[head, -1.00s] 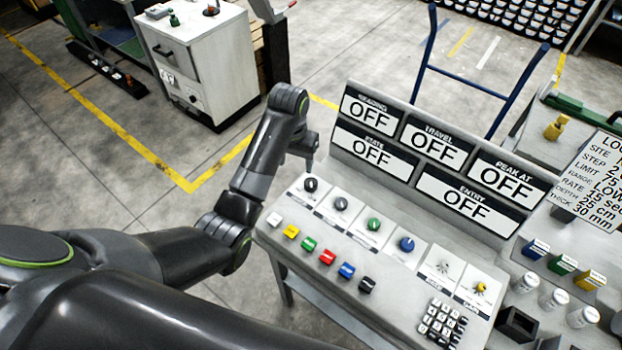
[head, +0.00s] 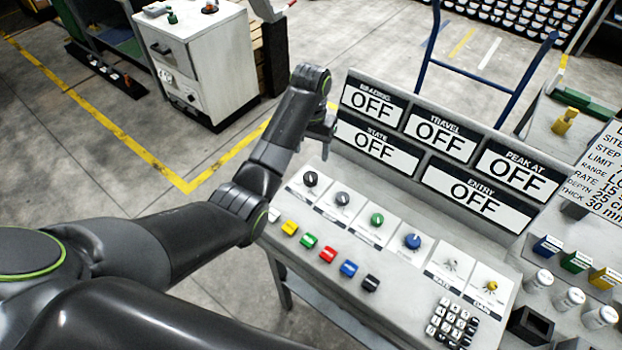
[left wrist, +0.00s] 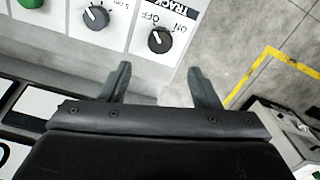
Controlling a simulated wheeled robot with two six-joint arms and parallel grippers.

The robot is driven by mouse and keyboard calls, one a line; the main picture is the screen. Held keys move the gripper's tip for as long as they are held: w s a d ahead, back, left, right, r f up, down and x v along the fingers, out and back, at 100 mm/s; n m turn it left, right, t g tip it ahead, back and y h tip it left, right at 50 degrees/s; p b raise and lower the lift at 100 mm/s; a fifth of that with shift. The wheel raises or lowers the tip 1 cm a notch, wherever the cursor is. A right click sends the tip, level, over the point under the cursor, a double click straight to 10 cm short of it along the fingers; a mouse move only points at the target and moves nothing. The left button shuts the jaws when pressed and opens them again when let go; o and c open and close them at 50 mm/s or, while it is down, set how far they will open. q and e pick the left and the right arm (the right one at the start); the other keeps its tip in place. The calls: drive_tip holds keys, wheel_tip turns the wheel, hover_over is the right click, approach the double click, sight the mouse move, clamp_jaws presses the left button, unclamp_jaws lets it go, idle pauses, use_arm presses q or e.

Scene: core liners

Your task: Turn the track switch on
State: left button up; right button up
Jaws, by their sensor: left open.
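The track switch (head: 311,179) is a black round knob at the left end of the panel's knob row. In the left wrist view the knob (left wrist: 159,40) sits on a white plate lettered TRACK, with ON and OFF marks. Its white pointer faces the OFF side. My left gripper (head: 327,148) is above the panel, behind and slightly right of the knob in the head view. In the left wrist view its two fingers (left wrist: 158,72) are spread and empty, with the knob beyond the gap between the tips, apart from them. My right gripper is out of view.
The console (head: 296,214) carries more knobs (head: 343,199), a row of coloured buttons (head: 308,241) and a keypad (head: 452,325). A display board (head: 412,160) reading OFF stands behind the knobs. A white cabinet (head: 203,68) stands back left.

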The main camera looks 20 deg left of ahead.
sight(311, 175)
use_arm(q)
wheel_tip(311, 175, down, 10)
drive_tip(key=shift+f+p, duration=0.1)
drive_tip(key=shift+p, duration=0.25)
drive_tip(key=shift+s, duration=0.1)
drive_tip(key=c, duration=1)
